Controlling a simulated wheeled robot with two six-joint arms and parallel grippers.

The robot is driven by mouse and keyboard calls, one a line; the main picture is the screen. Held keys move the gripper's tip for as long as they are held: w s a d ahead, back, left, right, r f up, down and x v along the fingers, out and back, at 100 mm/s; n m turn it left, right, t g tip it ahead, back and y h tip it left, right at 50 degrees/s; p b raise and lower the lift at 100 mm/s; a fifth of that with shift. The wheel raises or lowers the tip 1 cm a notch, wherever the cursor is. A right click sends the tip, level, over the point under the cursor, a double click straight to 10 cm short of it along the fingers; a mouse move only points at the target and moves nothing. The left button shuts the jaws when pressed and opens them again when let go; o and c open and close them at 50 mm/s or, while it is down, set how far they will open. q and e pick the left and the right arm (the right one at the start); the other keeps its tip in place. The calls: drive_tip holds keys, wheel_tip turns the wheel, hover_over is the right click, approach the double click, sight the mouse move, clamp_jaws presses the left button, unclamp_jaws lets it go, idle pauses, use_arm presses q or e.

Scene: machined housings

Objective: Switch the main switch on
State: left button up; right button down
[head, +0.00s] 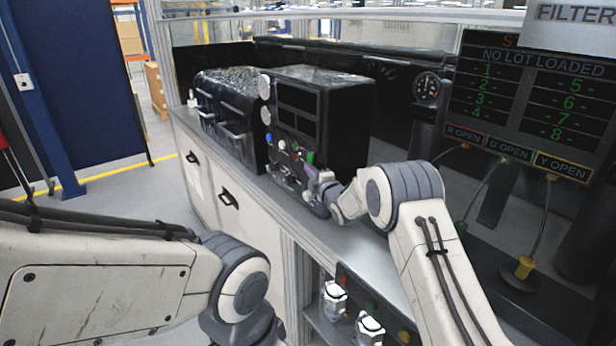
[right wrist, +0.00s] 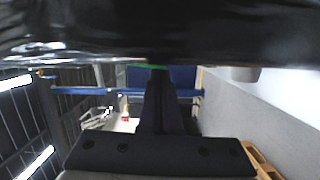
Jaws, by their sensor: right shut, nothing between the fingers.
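A black machine (head: 340,105) stands on the metal bench, with dark display windows, round white gauges and a row of small coloured knobs and buttons (head: 296,155) low on its front. I cannot tell which of these controls is the main switch; my right gripper hides part of the panel. My right gripper (head: 312,180) is at the lower right of that panel, close to the controls; contact cannot be told. In the right wrist view its dark fingers (right wrist: 158,78) are together with nothing between them, below a blurred glossy black surface (right wrist: 160,35). My left gripper is out of view.
A second black machine (head: 228,110) with handles stands left of the first. A dark display board (head: 535,95) reads "NO LOT LOADED" at the right, with cables and a yellow plug (head: 523,267) below. Metal housings (head: 335,298) sit on a lower shelf. Bench front is clear.

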drive_tip(key=s+a+f+b, duration=0.2)
drive_tip(key=a+b, duration=0.2)
use_arm(q)
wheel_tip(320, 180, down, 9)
drive_tip(key=b, duration=0.3)
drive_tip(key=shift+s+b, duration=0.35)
use_arm(e)
drive_tip(key=d+v, duration=0.1)
drive_tip(key=v, duration=0.9)
drive_tip(key=shift+r, duration=0.4)
